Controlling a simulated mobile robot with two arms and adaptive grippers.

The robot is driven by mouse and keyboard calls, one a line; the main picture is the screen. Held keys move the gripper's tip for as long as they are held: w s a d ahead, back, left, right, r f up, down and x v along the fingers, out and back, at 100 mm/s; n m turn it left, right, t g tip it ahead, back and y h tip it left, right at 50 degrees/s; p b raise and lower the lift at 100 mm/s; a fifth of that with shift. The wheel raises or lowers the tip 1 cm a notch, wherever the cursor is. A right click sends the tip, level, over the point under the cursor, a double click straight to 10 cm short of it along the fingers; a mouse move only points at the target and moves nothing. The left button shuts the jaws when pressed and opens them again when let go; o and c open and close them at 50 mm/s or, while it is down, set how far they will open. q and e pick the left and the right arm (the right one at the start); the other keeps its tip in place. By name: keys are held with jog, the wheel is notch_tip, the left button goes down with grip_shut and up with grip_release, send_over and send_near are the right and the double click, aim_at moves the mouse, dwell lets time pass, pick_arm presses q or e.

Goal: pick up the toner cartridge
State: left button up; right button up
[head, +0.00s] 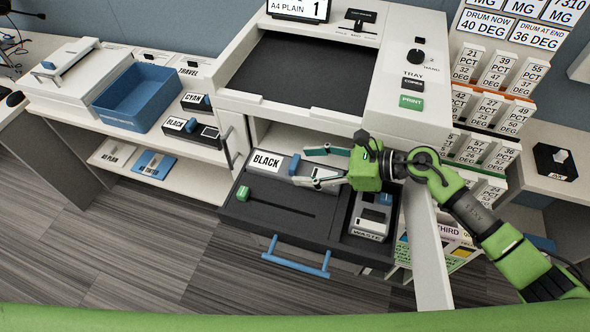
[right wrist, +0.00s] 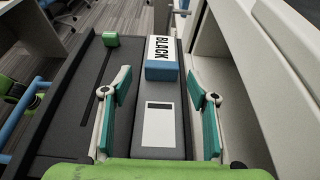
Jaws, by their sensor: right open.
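The toner cartridge, a long dark box with a white BLACK label (head: 266,162) and a blue handle piece (head: 294,164), lies in the open dark printer drawer (head: 250,215). In the right wrist view the cartridge (right wrist: 160,146) runs lengthwise away from me, its label at the far end. My right gripper (head: 306,168) is open with teal-padded fingers. In the right wrist view its fingers (right wrist: 159,80) stand on either side of the cartridge, with gaps showing; whether they reach below its top is unclear. My left gripper is not in view.
The printer body (head: 255,103) overhangs the drawer's back. A WASTE box (head: 370,217) sits in the drawer's right compartment. A green knob (head: 243,193) rises from the drawer floor. CYAN (head: 196,102) and BLACK (head: 178,126) cartridges lie on the left counter beside a blue bin (head: 135,97).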

aim_at(298, 163)
jog(key=x, duration=0.1)
jog(key=p+x, duration=0.1)
jog(key=x, duration=0.1)
jog(key=shift+w+a+r, duration=0.2)
jog(key=shift+a+r, duration=0.05)
jog(key=shift+a, duration=0.1)
jog(key=shift+w+a+f, duration=0.1)
jog(key=shift+a+f, duration=0.1)
jog(key=shift+a, duration=0.05)
jog(key=shift+d, duration=0.1)
jog(key=c, duration=1.3)
jog(key=shift+r, duration=0.1)
jog(key=shift+c, duration=0.3)
